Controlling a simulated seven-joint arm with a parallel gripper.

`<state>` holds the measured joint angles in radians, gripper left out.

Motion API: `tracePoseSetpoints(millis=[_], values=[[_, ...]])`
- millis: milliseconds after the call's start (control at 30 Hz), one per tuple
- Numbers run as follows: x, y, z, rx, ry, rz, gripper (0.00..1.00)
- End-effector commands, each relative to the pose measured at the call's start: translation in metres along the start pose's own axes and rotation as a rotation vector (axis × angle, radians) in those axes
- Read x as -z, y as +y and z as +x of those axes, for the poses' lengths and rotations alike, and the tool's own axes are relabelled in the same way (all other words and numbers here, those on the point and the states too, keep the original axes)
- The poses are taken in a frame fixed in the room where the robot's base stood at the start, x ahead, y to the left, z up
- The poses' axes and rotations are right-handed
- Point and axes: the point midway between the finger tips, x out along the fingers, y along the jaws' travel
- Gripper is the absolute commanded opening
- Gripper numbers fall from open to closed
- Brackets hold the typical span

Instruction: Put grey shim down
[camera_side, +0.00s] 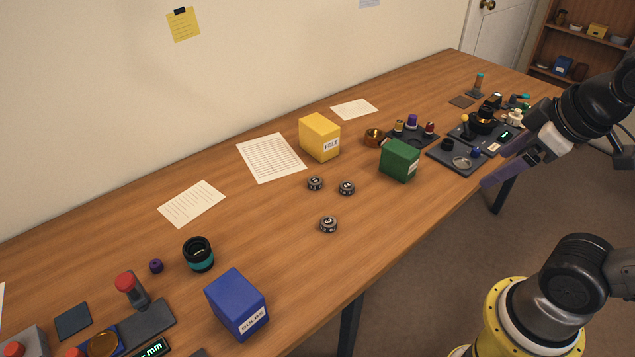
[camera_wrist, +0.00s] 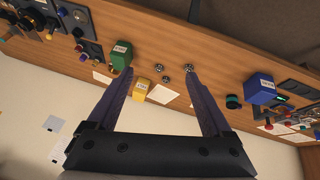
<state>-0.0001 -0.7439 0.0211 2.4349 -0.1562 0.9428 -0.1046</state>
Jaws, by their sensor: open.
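A flat pale-grey ring (camera_side: 461,162), which may be the grey shim, lies in a dark tray (camera_side: 437,155) toward the right end of the bench in the side view. It is too small to identify for certain. My gripper (camera_side: 493,168) is open, raised near the bench's front edge to the right of that tray. In the wrist view the two purple fingers of my gripper (camera_wrist: 158,72) stand wide apart with nothing between them in their grasp.
A green box (camera_side: 400,160) stands left of the tray, a yellow FELT box (camera_side: 320,137) behind it. Several small dark round pieces, one the front piece (camera_side: 328,224), sit mid-bench. A blue box (camera_side: 237,303) stands at the front left. Bare wood surrounds the round pieces.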

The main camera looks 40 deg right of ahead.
Motion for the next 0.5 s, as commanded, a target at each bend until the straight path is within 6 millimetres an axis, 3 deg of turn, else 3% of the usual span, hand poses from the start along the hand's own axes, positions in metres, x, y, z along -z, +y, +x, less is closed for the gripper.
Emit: tracePoseSetpoints(millis=[167,300,400,500], values=[[0.037,0.048,0.009,-0.180,-0.144,-0.325,0.84],[0.087,0.072,0.035,-0.309,-0.292,-0.650,0.84],[0.128,0.076,0.062,-0.394,-0.389,-0.891,0.84],[0.167,0.066,0.096,-0.472,-0.472,-1.127,0.84]])
